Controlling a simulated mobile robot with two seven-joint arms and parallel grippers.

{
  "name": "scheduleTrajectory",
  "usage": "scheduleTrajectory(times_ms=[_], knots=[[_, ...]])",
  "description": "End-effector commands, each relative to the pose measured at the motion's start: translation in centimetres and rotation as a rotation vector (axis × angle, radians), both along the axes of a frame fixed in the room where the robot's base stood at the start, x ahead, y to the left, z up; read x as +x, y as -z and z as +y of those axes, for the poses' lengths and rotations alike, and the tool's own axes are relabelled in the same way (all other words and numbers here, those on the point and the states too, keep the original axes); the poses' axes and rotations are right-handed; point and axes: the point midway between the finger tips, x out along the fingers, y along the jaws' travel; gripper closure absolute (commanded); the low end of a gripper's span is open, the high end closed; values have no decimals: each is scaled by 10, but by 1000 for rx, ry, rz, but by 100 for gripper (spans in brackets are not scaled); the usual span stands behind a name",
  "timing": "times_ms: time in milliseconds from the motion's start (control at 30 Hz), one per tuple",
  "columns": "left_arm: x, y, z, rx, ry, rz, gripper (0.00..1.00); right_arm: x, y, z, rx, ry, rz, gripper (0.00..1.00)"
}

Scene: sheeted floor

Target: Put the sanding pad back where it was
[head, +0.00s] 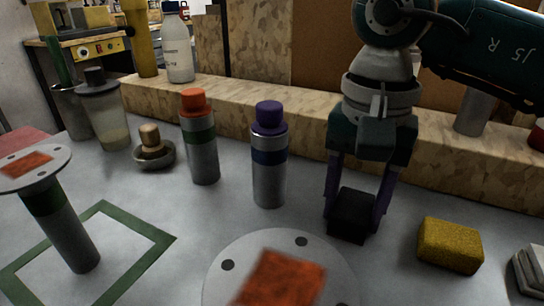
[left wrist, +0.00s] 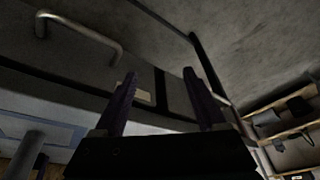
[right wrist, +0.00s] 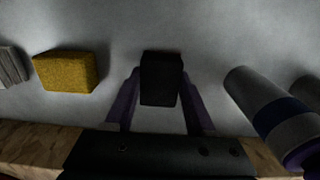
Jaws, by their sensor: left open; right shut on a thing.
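The sanding pad appears to be the black block (head: 351,213), which is at the grey bench top between the purple-capped bottle and the yellow sponge. My right gripper (head: 354,200) points down with its purple fingers closed on the two sides of the block. The block also shows between the fingers in the right wrist view (right wrist: 161,80). I cannot tell whether the block touches the bench. My left gripper (left wrist: 165,90) is open and empty in the left wrist view, facing a dark cabinet front with a handle. It is not in the head view.
A yellow sponge (head: 449,245) lies right of the block, and a grey stack (head: 531,268) is at the right edge. A purple-capped bottle (head: 269,160) and orange-capped bottle (head: 200,140) stand to the left. A round disc (head: 225,275) with a rust-coloured patch is in front. A wooden ledge (head: 300,129) runs behind.

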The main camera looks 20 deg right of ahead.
Motion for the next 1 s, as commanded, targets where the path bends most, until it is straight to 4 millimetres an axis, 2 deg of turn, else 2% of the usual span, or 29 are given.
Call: scheduleTrajectory(times_ms=[33, 67, 300, 533, 667, 767, 1000], knots=[[0, 4, 0, 0, 0, 0, 27, 0, 3, 0, -1, 0, -1, 100], [0, 2, 0, 0, 0, 0, 27, 0, 1, 0, 0, 0, -1, 42], [0, 2, 0, 0, 0, 0, 27, 0, 1, 0, 0, 0, 0, 15], [0, 1, 0, 0, 0, 0, 27, 0, 1, 0, 1, 0, 1, 15], [0, -4, 0, 0, 0, 0, 27, 1, -7, 0, 1, 0, -2, 15], [0, -5, 0, 0, 0, 0, 27, 1, -25, 0, 0, -1, -6, 15], [0, -9, 0, 0, 0, 0, 27, 1, -80, 0, -1, -1, -6, 15]])
